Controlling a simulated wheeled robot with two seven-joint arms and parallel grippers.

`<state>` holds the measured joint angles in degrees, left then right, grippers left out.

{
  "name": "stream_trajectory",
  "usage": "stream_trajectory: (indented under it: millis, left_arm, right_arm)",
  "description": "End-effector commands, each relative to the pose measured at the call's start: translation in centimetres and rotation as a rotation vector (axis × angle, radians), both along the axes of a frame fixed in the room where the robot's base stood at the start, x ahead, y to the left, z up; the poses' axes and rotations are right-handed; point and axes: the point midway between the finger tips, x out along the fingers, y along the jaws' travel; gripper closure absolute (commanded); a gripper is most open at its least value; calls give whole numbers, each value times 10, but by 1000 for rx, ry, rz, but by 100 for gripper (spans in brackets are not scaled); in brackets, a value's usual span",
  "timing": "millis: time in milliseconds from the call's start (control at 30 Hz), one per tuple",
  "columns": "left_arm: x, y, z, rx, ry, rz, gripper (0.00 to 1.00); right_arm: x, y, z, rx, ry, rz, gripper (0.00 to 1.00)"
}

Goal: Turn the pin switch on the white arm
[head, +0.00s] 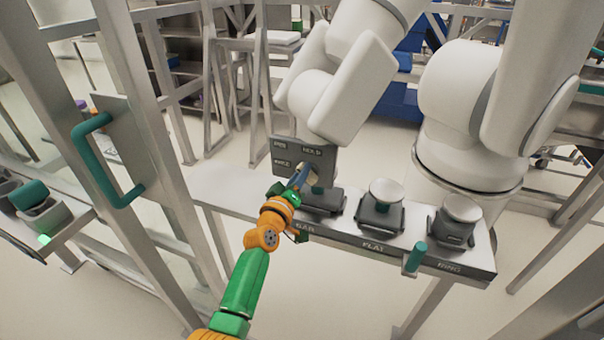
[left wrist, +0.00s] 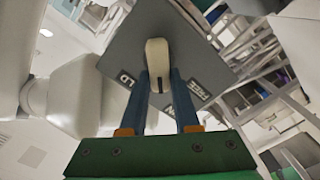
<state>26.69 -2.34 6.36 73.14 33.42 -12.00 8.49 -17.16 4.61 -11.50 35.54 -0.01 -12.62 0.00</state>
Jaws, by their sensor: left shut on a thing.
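The white arm (head: 335,85) reaches down from the top of the head view, with a grey labelled plate (head: 293,153) at its lower end. In the left wrist view the plate (left wrist: 125,65) fills the middle, with printed words near its edges, one reading FREE. The beige pin switch (left wrist: 157,52) stands out from this plate. My left gripper (head: 303,181) is at the plate, and its two blue fingers (left wrist: 163,90) are shut on the pin switch. In the head view the gripper hides the pin. My right gripper is not in view.
A bench (head: 335,231) below the plate holds several dark units, some with round pale tops (head: 386,190), and a teal handle (head: 415,257) at its front. A metal frame with a teal handle (head: 95,165) rises at left.

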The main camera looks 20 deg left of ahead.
Motion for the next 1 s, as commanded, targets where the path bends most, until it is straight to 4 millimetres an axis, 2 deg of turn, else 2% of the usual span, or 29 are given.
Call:
stream_trajectory:
  millis: [600, 1000]
  left_arm:
    - [0, 4, -9, -545, 19, -1, 100]
    - [0, 5, -12, -739, 24, -1, 100]
  right_arm:
    - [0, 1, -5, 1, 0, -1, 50]
    - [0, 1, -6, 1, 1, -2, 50]
